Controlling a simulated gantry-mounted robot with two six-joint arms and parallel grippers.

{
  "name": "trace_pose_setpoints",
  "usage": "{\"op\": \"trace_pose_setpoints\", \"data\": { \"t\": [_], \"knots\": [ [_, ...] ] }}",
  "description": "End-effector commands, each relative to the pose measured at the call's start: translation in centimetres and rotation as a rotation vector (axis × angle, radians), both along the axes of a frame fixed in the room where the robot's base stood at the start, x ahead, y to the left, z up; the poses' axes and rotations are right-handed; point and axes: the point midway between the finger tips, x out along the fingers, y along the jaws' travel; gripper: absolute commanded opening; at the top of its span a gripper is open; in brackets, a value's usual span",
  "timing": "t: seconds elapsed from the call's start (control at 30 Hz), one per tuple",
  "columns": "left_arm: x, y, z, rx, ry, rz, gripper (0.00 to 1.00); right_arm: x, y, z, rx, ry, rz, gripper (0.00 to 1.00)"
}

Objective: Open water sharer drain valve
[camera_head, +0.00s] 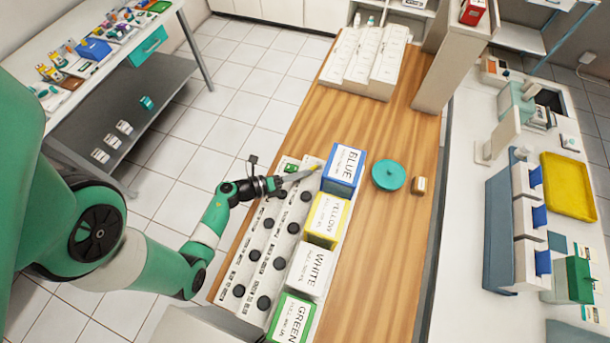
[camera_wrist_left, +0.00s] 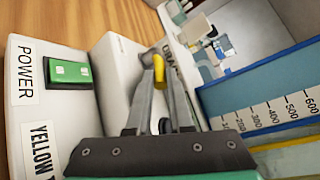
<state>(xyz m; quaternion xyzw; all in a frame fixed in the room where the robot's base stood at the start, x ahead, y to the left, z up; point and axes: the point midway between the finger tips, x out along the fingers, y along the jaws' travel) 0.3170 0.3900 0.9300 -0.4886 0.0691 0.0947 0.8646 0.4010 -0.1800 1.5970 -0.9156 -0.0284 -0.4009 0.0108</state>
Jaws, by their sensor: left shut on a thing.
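The water sharer (camera_head: 262,236) is a long white unit with several black knobs on the wooden counter. Its drain valve has a small yellow handle, seen in the left wrist view (camera_wrist_left: 158,68) beside a partly hidden "DRAIN" label. My left gripper (camera_head: 310,172) reaches over the unit's far end, near the blue-labelled container (camera_head: 343,171). Its fingers (camera_wrist_left: 159,75) are shut on the yellow handle, which shows between the tips. The green power switch (camera_wrist_left: 69,72) is to the left in the wrist view. My right gripper is not in view.
Yellow (camera_head: 326,219), white (camera_head: 310,268) and green (camera_head: 291,318) labelled containers line the unit's right side. The blue one stands close to my left fingers. A teal round lid (camera_head: 388,175) and a small brown box (camera_head: 419,185) lie on the counter.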

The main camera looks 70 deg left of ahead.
Motion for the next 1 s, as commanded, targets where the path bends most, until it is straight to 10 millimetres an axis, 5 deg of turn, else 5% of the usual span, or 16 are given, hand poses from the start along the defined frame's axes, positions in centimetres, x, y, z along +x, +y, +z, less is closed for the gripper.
{"op": "trace_pose_setpoints", "data": {
  "t": [0.37, 0.8, 1.0],
  "knots": [
    [-0.4, 2.7, -0.9, 0.005, 0.002, -0.356, 0.0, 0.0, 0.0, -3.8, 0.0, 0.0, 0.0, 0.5],
    [0.3, 5.2, -1.4, 0.004, 0.003, -0.759, 0.0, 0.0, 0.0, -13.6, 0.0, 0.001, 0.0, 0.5],
    [0.7, 5.9, -0.6, -0.001, 0.01, -0.87, 0.0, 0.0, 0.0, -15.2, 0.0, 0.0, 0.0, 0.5]
  ]
}}
